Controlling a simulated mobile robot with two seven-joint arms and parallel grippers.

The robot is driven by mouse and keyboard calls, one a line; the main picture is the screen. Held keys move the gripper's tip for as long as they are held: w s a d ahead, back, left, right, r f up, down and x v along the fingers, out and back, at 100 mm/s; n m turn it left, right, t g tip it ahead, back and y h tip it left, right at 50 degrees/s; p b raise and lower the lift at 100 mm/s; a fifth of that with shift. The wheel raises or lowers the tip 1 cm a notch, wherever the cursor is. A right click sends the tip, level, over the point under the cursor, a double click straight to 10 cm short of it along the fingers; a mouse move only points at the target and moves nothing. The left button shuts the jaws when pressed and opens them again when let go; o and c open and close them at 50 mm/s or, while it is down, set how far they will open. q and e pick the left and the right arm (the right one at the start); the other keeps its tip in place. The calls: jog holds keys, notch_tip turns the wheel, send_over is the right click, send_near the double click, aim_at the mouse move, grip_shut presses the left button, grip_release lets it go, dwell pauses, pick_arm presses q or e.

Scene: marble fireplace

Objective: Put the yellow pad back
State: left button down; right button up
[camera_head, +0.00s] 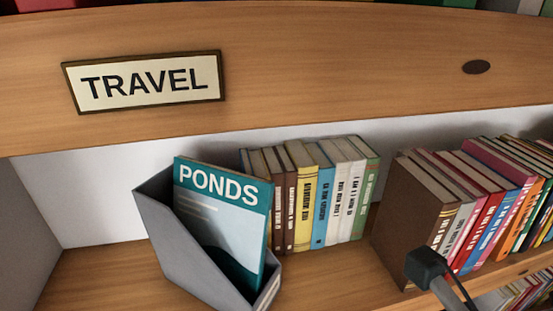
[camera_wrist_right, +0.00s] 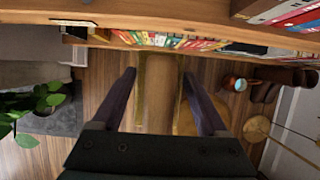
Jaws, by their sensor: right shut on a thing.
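In the right wrist view my right gripper (camera_wrist_right: 159,76) has its two dark fingers on either side of a tan-brown piece with yellowish edges, which I take to be the yellow pad (camera_wrist_right: 160,105). The fingers are shut on it. It is held over the wooden floor, with a bookshelf edge beyond its far end. The pad does not show clearly in the head view. My left gripper is in neither view.
The head view shows a wooden shelf with a TRAVEL sign (camera_head: 144,83), a grey magazine holder (camera_head: 172,235) with a teal PONDS magazine (camera_head: 222,218), and rows of books (camera_head: 320,195). A dark-headed grey stem (camera_head: 428,267) stands front right. A plant (camera_wrist_right: 42,100) is at left in the wrist view.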

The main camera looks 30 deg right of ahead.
jog(key=b, duration=0.4)
send_near(320, 271)
jog(key=shift+w+d+f+b, duration=0.2)
jog(key=shift+w+f+b, duration=0.15)
jog(key=shift+w, duration=0.15)
jog(key=shift+w+d+f+b, duration=0.25)
jog(key=shift+w+b, duration=0.1)
jog(key=shift+w, duration=0.1)
notch_tip(320, 271, down, 4)
jog(key=shift+w+f+b, duration=0.15)
jog(key=shift+b, duration=0.95)
jog(key=o, duration=1.2)
